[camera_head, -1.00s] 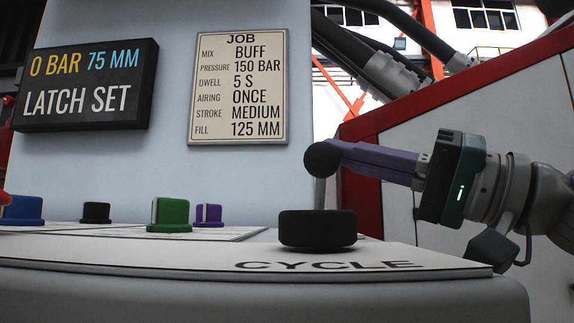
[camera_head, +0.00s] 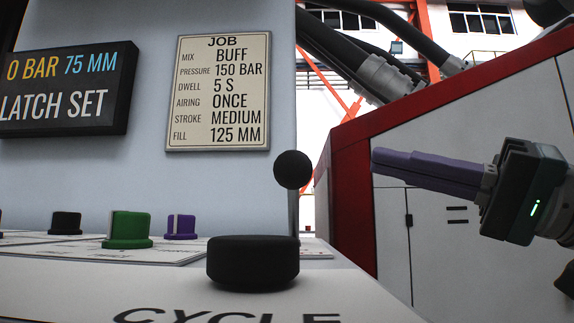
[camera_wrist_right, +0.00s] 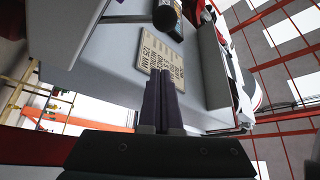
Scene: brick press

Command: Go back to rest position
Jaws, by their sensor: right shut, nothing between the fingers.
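My right gripper (camera_head: 376,160) is in the right half of the head view, its purple fingers shut with nothing between them. It points left, apart from the black ball-topped lever (camera_head: 293,170), which stands upright behind the round black knob (camera_head: 253,262) on the panel marked CYCLE. In the right wrist view the shut fingers (camera_wrist_right: 164,75) reach up the middle, with the job card (camera_wrist_right: 161,52) beyond them. My left gripper is not in view.
A display (camera_head: 68,88) reads 0 BAR 75 MM, LATCH SET. The job card (camera_head: 218,92) is on the wall. Green (camera_head: 128,230), purple (camera_head: 181,227) and black (camera_head: 65,223) knobs stand on the panel. A red-edged white housing (camera_head: 450,110) is behind my right gripper.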

